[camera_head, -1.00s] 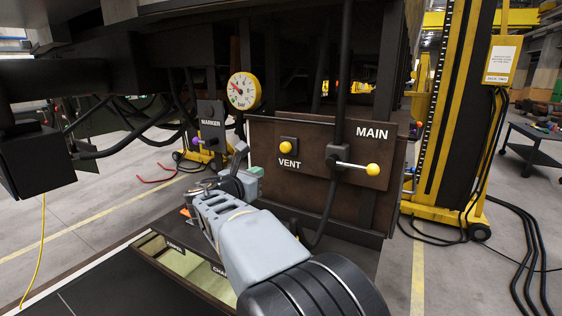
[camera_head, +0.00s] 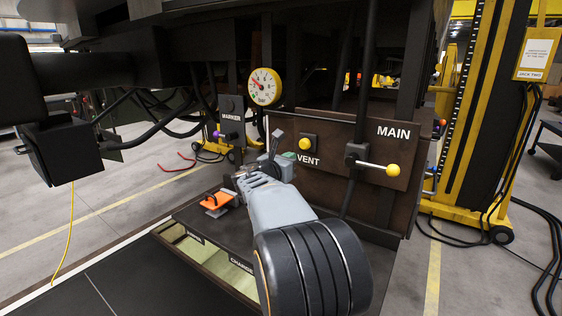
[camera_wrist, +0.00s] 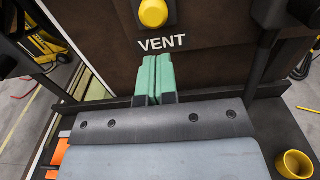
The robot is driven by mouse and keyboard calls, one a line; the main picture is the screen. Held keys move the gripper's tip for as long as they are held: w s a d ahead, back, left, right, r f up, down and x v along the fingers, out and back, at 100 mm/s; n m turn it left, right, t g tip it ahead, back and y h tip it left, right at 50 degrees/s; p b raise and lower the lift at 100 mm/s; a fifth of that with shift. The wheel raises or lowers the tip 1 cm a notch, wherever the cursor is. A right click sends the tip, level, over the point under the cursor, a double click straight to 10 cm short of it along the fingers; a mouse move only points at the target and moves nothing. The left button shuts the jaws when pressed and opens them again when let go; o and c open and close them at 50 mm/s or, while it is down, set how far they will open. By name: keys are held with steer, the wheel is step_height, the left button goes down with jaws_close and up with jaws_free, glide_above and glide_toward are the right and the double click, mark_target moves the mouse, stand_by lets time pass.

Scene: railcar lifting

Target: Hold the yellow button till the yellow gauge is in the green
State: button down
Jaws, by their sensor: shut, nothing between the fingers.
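The yellow button (camera_head: 308,142) sits on a dark square base above the word VENT on the brown panel (camera_head: 340,165). In the wrist view the yellow button (camera_wrist: 153,12) is at the top edge, partly cut off. My gripper (camera_wrist: 153,62) is shut and empty, its green fingertips together below the VENT lettering and apart from the button. In the head view my gripper (camera_head: 289,157) is low at the panel's left part. The yellow-rimmed gauge (camera_head: 264,87) hangs up and left of the button. Its red needle points to the upper left; the green part lies low on the dial.
A lever with a yellow ball (camera_head: 393,170) sticks out right of the button, under MAIN. A MARKER box (camera_head: 231,118) with a purple knob stands left. An orange object (camera_head: 217,202) lies on the dark ledge. A yellow cup (camera_wrist: 294,164) shows at the lower right of the wrist view.

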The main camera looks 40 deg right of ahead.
mark_target(304, 144)
steer(key=p+x, duration=0.2)
steer(key=x, duration=0.4)
steer(key=shift+d, duration=0.35)
steer(key=shift+w, duration=0.2)
